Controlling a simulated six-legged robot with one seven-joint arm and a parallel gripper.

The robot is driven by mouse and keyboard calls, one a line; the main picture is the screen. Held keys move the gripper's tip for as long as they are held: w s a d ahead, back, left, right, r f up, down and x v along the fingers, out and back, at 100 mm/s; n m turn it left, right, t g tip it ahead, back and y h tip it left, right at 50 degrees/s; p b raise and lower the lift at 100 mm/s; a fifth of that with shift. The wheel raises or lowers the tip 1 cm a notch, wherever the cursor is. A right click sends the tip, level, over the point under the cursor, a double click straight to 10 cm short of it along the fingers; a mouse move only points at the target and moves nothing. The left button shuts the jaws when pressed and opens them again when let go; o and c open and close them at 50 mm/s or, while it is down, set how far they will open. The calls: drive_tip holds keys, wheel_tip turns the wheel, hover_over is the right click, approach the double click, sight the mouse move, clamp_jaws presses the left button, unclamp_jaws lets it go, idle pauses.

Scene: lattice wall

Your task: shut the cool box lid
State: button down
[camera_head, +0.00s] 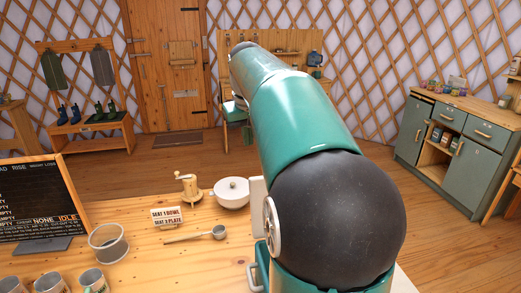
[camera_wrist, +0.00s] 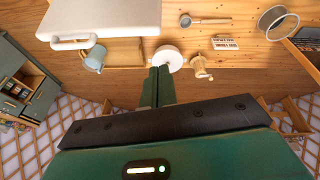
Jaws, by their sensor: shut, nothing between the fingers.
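The cool box is largely hidden behind my arm in the head view. A teal side with a white handle (camera_head: 251,278) shows at the bottom, and a white panel (camera_head: 257,208) that looks like its raised lid stands beyond it. In the wrist view, which is upside down, a white slab with a loop handle, apparently the lid (camera_wrist: 105,18), fills the top left. I cannot tell its exact angle. My gripper (camera_wrist: 161,72) is shut and empty, to the right of and apart from the slab in the wrist view. The head view hides my gripper behind my arm.
A blackboard (camera_head: 38,203) and cups (camera_head: 50,283) are at left.

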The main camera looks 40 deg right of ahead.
drive_tip(key=s+d+f+m, duration=0.1)
drive_tip(key=s+d, duration=0.1)
drive_tip(key=d, duration=0.8)
drive_tip(key=s+d+m, duration=0.1)
drive_tip(key=s+d, duration=0.1)
drive_tip(key=d, duration=0.8)
wheel_tip(320, 180, down, 9)
drive_tip(key=s+a, duration=0.1)
drive_tip(key=shift+s+a+y, duration=0.2)
drive_tip(key=shift+y, duration=0.1)
